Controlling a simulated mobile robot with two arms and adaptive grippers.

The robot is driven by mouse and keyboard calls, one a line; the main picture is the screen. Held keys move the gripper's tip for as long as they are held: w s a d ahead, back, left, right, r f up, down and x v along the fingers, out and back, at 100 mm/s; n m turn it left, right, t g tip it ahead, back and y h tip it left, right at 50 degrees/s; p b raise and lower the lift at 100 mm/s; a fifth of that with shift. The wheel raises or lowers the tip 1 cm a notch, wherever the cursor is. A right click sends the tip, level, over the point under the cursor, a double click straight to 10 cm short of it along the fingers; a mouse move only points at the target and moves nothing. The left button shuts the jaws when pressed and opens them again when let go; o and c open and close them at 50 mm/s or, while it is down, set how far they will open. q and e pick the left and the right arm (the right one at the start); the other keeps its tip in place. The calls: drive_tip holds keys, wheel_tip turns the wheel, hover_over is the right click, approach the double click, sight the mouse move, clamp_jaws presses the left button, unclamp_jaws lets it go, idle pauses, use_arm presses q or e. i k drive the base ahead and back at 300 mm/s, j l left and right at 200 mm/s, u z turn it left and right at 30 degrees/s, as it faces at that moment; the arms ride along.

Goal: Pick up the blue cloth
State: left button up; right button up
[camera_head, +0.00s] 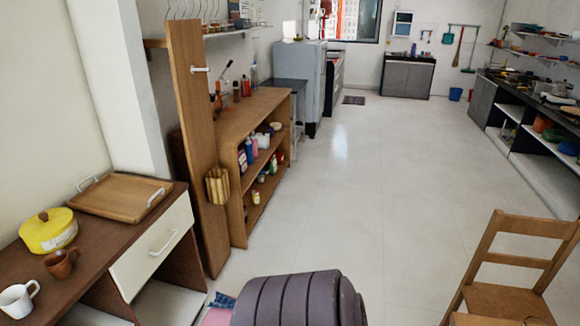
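A small blue patterned patch (222,300) shows at the bottom edge of the head view, left of the middle. It may be the blue cloth, but too little of it shows to be sure. It lies by a pink surface (217,317), and a dark ribbed rounded shape stands close on its right. That shape may hide more of it; I cannot tell what the shape is. Neither of my grippers is in view.
A brown counter (95,245) at left holds a yellow pot (48,231), two mugs and a wooden tray (120,195). A wooden shelf (255,112) stands behind it. A wooden chair (520,260) is at lower right. The tiled floor (380,180) between is clear.

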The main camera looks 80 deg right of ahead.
sight(222, 301)
drive_tip(key=z, duration=2.1)
drive_tip(key=u, duration=0.25)
drive_tip(key=i+l+u, duration=0.15)
drive_tip(key=u, duration=0.2)
drive_tip(key=i+l+u, duration=0.1)
drive_tip(key=l+u, duration=0.45)
drive_tip(key=u, duration=0.15)
drive_tip(key=i, duration=0.05)
